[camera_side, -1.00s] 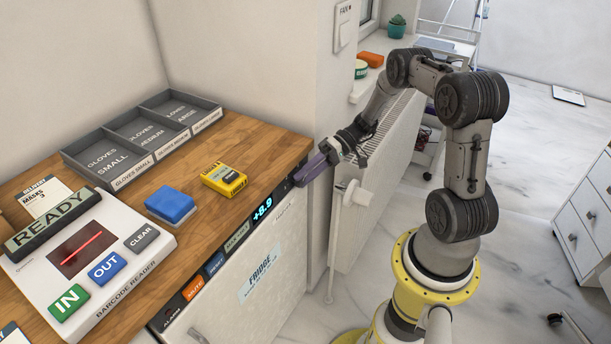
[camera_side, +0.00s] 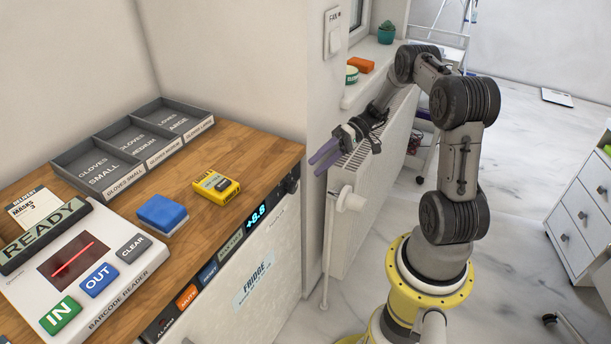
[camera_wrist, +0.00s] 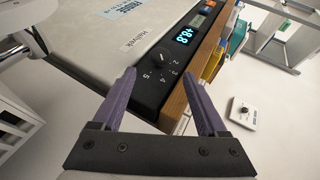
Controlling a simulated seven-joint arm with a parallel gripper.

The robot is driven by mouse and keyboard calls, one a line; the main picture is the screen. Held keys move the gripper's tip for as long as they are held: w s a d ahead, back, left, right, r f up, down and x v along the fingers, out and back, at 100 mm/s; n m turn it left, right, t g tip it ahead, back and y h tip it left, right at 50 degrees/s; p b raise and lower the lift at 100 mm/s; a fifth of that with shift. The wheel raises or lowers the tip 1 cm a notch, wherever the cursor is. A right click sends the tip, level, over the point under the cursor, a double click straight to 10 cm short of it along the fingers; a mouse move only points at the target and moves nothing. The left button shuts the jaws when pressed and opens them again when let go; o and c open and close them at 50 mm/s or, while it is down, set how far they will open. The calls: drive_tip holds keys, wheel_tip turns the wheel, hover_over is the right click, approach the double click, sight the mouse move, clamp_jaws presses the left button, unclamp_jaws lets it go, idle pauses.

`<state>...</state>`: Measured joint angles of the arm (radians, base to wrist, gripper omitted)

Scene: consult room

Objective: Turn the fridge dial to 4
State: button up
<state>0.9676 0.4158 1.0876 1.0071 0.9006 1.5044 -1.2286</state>
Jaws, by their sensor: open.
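The fridge (camera_side: 262,275) stands under the wooden counter, with a black control strip along its top edge. Its dark dial (camera_side: 291,185) is at the right end of the strip, and it also shows in the wrist view (camera_wrist: 167,57). Numbers 2 to 5 are printed around the dial; its exact pointer position is too small to tell. The blue display (camera_side: 256,215) reads +8.8. My gripper (camera_side: 316,160), with purple fingers, is open and empty, to the right of the dial and apart from it. In the wrist view the fingertips (camera_wrist: 158,75) point towards the dial.
A white radiator (camera_side: 372,165) with a valve (camera_side: 350,200) stands close beside my gripper. The wall corner with a fan switch (camera_side: 333,30) is behind it. A yellow box (camera_side: 216,187), a blue block (camera_side: 168,212) and a barcode reader (camera_side: 75,270) sit on the counter.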

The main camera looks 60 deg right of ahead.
drive_tip(key=v, duration=0.5)
drive_tip(key=shift+s+d+r, duration=0.15)
drive_tip(key=shift+s+d, duration=0.05)
drive_tip(key=shift+d, duration=0.1)
drive_tip(key=s+a+r+n+g+h, duration=0.15)
drive_tip(key=a+r+g+h, duration=0.4)
drive_tip(key=a+r, duration=0.95)
drive_tip(key=s+a+r+t+h, duration=0.2)
drive_tip(key=s+a+h, duration=0.1)
drive_tip(key=s, duration=0.4)
drive_tip(key=s+a+r+n+t+h, duration=0.1)
drive_tip(key=s+a+r+t+h, duration=0.2)
drive_tip(key=s+a, duration=0.3)
drive_tip(key=shift+s+r+t, duration=0.2)
drive_tip(key=shift+s+t, duration=0.15)
drive_tip(key=shift+s, duration=0.2)
